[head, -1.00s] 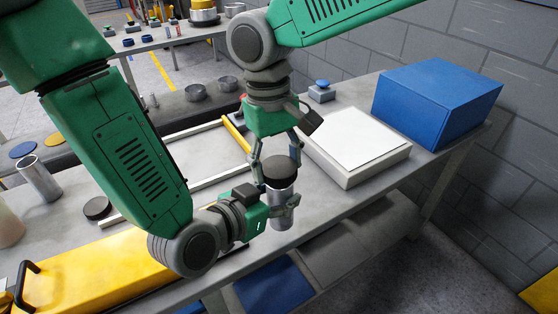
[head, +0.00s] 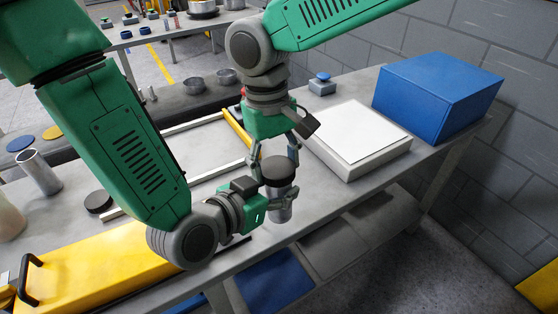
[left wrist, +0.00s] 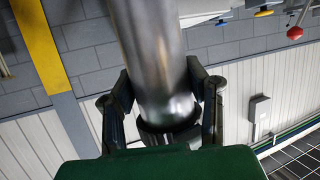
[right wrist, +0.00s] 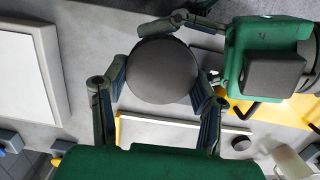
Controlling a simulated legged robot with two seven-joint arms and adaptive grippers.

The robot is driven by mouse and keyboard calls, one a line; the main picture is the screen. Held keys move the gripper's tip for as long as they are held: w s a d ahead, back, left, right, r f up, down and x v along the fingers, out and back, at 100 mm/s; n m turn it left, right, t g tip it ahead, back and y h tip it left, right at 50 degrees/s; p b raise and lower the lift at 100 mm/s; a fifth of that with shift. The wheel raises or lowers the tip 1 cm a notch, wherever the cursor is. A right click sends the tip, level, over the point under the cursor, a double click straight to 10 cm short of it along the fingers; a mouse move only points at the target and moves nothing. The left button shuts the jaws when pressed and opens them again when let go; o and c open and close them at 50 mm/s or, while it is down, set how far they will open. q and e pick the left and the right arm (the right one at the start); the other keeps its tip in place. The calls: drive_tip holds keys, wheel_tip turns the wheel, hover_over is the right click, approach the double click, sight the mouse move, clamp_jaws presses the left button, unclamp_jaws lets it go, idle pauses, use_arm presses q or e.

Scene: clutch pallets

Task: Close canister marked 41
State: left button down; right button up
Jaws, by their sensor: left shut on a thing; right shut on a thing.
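A silver metal canister (head: 281,212) stands roughly upright in the head view, held above the workbench's front edge. My left gripper (head: 268,203) is shut on its side; the canister also fills the middle of the left wrist view (left wrist: 155,55). A round black lid (head: 278,169) is at the canister's top. My right gripper (head: 275,163) comes from above and is shut on the lid, which shows between its fingers in the right wrist view (right wrist: 162,70). Whether the lid is fully seated cannot be told. No number 41 is readable.
A white-topped flat box (head: 358,135) and a blue box (head: 438,95) stand to the right. A yellow case (head: 90,270) lies at the front left. Another silver canister (head: 39,172) and a loose black lid (head: 97,201) are on the left. A yellow-ended frame (head: 240,133) lies behind.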

drive_tip(key=shift+a+f, duration=0.2)
drive_tip(key=shift+a, duration=0.05)
drive_tip(key=shift+d+f, duration=0.25)
drive_tip(key=shift+d, duration=0.1)
drive_tip(key=o, duration=1.4)
drive_tip(key=shift+d, duration=0.2)
drive_tip(key=shift+a, duration=0.35)
drive_tip(key=shift+a+r, duration=0.1)
drive_tip(key=shift+r, duration=0.2)
wheel_tip(320, 180, up, 3)
drive_tip(key=shift+w+r, duration=0.1)
drive_tip(key=shift+d+r, duration=0.25)
drive_tip(key=shift+r, duration=0.15)
